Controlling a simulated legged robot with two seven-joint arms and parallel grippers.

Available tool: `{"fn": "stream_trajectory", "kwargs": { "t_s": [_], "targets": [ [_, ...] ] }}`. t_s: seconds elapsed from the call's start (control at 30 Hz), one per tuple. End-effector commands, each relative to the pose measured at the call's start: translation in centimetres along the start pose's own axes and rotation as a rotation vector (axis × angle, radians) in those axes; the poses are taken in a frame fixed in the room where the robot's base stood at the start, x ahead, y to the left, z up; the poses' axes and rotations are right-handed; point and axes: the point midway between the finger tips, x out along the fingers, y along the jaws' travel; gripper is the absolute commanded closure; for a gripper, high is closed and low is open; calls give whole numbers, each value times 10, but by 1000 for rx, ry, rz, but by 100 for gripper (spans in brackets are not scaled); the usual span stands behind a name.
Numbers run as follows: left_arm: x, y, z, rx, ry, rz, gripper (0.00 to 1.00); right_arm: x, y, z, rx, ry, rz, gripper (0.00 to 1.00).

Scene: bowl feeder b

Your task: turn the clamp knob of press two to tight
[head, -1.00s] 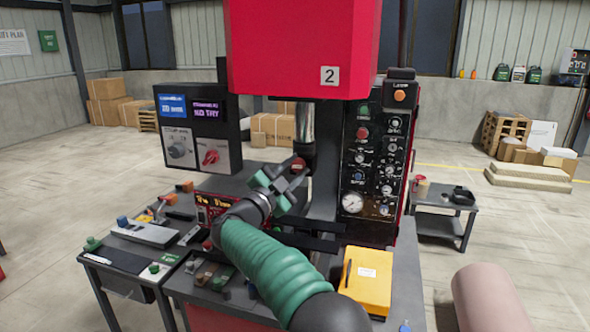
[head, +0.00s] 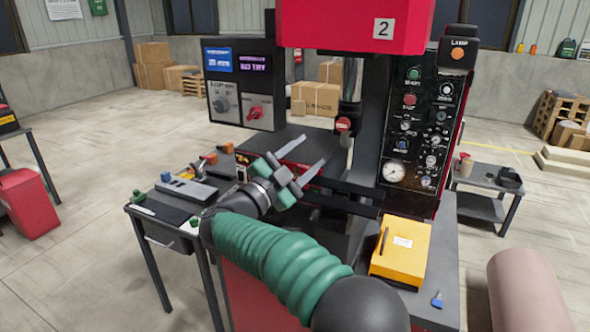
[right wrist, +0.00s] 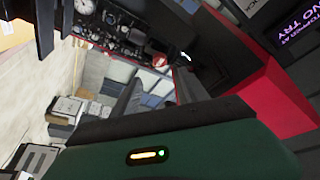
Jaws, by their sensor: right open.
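My left gripper is not in view.
A yellow box (head: 401,247) lies on the bench front. A side table (head: 160,215) holds small parts at left.

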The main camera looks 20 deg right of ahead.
Motion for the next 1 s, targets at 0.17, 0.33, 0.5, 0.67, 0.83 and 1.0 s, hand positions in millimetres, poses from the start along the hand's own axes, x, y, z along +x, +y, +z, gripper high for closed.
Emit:
{"fn": "stream_trajectory", "kwargs": {
  "t_s": [0.17, 0.33, 0.5, 0.67, 0.83, 1.0],
  "targets": [
    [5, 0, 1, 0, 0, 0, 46, -33, 0, 1, 0, -1, 0, 48],
    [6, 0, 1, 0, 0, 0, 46, -42, 0, 0, 0, 1, 1, 48],
    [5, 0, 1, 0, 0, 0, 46, -42, 0, 0, 0, 1, 1, 48],
    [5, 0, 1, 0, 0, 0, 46, -41, 0, 0, 0, 1, 1, 48],
    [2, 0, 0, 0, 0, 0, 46, -37, -14, 12, -22, -73, -103, 48],
    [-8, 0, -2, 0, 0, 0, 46, -65, -27, 83, -211, -470, -469, 48]
  ]
}}
